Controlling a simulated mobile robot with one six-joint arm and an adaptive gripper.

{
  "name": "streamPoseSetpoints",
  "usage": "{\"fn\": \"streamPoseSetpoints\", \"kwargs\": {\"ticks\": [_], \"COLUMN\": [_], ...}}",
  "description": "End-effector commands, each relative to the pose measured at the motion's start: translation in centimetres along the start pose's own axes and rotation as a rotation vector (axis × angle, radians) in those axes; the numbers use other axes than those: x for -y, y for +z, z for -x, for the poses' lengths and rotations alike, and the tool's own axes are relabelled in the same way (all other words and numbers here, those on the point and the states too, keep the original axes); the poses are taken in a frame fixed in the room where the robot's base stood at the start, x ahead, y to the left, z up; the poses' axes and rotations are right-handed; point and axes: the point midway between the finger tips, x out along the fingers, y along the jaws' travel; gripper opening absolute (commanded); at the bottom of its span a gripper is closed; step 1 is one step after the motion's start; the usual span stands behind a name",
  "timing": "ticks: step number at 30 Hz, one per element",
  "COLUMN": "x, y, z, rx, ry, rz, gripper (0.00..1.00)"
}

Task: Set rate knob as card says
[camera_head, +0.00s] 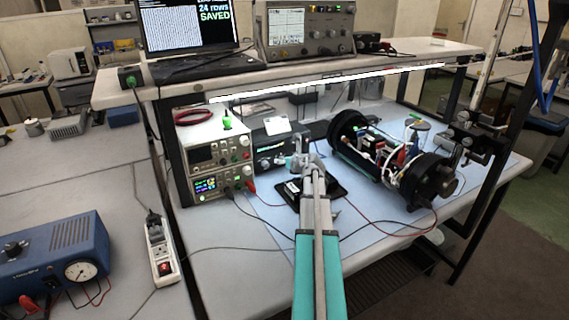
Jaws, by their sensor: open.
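My gripper (302,161) is open at the end of my arm, which reaches up over the blue mat (262,212). It is in front of a dark instrument box (272,143) with a lit front panel. My gripper and wrist overlap the right part of that panel, and I cannot tell whether they touch it. I cannot make out which control is the rate knob. No card with readable text shows. Small knobs show on the stacked bench instruments (210,152) left of the dark box.
A black-ended cylinder assembly (437,182) with exposed wiring lies right of my gripper. A black tray (330,188) lies beneath my arm. Red and black cables cross the mat. A shelf (290,72) overhangs the bench. A blue gauge box (55,258) and power strip (160,250) are left.

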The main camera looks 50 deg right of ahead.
Motion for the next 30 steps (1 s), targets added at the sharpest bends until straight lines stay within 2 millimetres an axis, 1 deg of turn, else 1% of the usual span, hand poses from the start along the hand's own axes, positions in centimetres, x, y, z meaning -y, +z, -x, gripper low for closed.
{"fn": "streamPoseSetpoints", "kwargs": {"ticks": [7, 8, 12, 17, 18, 19, 25, 30], "x": [0.04, 0.04, 0.07, 0.09, 0.10, 0.10, 0.17, 0.39], "y": [0.01, 0.01, 0.01, 0.01, 0.01, 0.01, -0.01, -0.05], "z": [0.01, 0.01, 0.03, 0.04, 0.04, 0.04, 0.02, -0.03], "rx": [0.000, 0.000, 0.000, 0.000, 0.000, 0.000, 0.000, 0.001], "ry": [-0.001, -0.001, -0.001, -0.001, -0.001, -0.001, 0.005, 0.047], "rz": [0.000, 0.000, 0.000, 0.000, 0.000, 0.000, -0.016, -0.120], "gripper": [0.69, 0.68, 0.42, 0.12, 0.04, 0.00, 0.00, 0.00]}}
